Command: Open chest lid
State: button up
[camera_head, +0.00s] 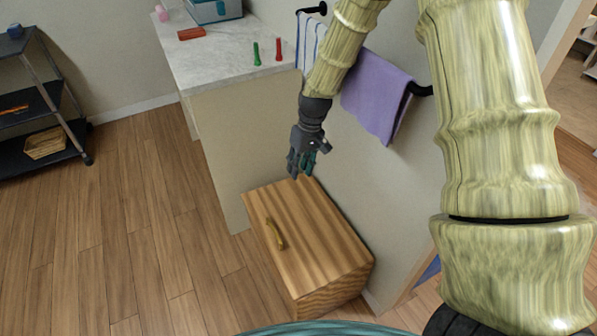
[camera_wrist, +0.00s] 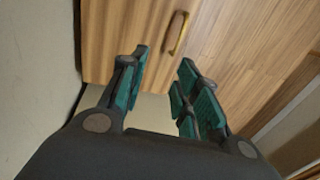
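The wooden chest (camera_head: 318,238) stands on the floor against the wall, its striped lid shut. A brass handle (camera_head: 275,233) sits near the lid's left edge. My gripper (camera_head: 300,170) is just above the chest's far end, pointing down, with the handle nearer the camera. In the wrist view my gripper (camera_wrist: 163,92) has its teal-padded fingers spread apart with nothing between them. I cannot tell whether a finger touches the chest.
A counter (camera_head: 225,62) with several small items adjoins the chest's far side. A purple towel (camera_head: 377,95) and a striped towel (camera_head: 311,42) hang on the wall beside my arm. A dark shelf (camera_head: 40,110) stands at the left. The wooden floor (camera_head: 120,210) left of the chest is clear.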

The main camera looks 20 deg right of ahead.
dwell(0.5)
jog(key=s+a+f+p, duration=0.2)
jog(key=s+f, duration=0.2)
jog(key=s, duration=0.4)
jog(key=s+a+f+h+p, duration=0.1)
jog(key=s+a+f+p, duration=0.1)
jog(key=s+f, duration=0.3)
jog(key=s+a+f+h+p, duration=0.1)
jog(key=s+f+p, duration=0.3)
jog(key=s, duration=0.9)
jog(key=shift+a+f+m, duration=0.15)
jog(key=shift+a+m, duration=0.25)
jog(key=s, duration=0.3)
jog(key=s+a+p, duration=0.1)
jog(key=s, duration=0.3)
jog(key=s+a+r+p, duration=0.1)
jog(key=s, duration=0.3)
jog(key=shift+c, duration=1)
jog(key=shift+s+f, duration=0.1)
jog(key=shift+s, duration=0.05)
grip_shut()
jog(key=shift+s+a, duration=0.1)
